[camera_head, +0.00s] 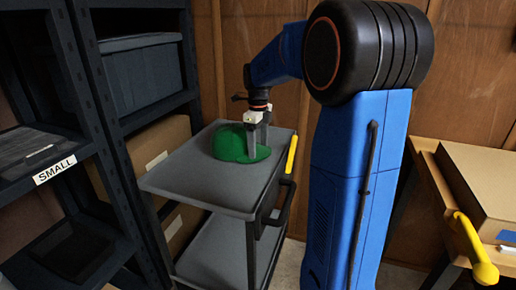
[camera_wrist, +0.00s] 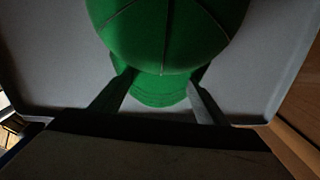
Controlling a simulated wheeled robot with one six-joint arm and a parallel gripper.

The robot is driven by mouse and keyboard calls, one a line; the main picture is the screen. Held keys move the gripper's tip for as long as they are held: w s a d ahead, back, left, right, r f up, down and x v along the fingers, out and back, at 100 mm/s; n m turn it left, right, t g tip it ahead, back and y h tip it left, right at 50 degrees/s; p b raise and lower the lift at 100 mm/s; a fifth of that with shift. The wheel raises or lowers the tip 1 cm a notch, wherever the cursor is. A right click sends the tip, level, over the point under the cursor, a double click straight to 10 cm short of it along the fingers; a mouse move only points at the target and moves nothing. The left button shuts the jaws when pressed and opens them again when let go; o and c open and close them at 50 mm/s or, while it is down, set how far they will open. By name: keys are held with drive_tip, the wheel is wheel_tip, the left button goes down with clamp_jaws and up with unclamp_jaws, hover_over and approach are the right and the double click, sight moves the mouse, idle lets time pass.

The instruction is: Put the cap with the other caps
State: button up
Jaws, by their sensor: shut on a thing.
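A green cap (camera_head: 232,143) sits on the top tray of a grey cart (camera_head: 185,181), its brim toward the right. My gripper (camera_head: 257,150) reaches down from above at the brim side of the cap and is shut on it. In the wrist view the green cap (camera_wrist: 165,35) fills the top middle, with its brim between the two fingers of my gripper (camera_wrist: 161,88). The cart's tray (camera_wrist: 60,60) shows around it. I see no other caps in these views.
A wooden bench with a cardboard box (camera_head: 480,180) is at the right.

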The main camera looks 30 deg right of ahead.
drive_tip(key=shift+f, duration=0.25)
drive_tip(key=o, duration=1.2)
drive_tip(key=shift+f, duration=0.1)
drive_tip(key=shift+f, duration=0.15)
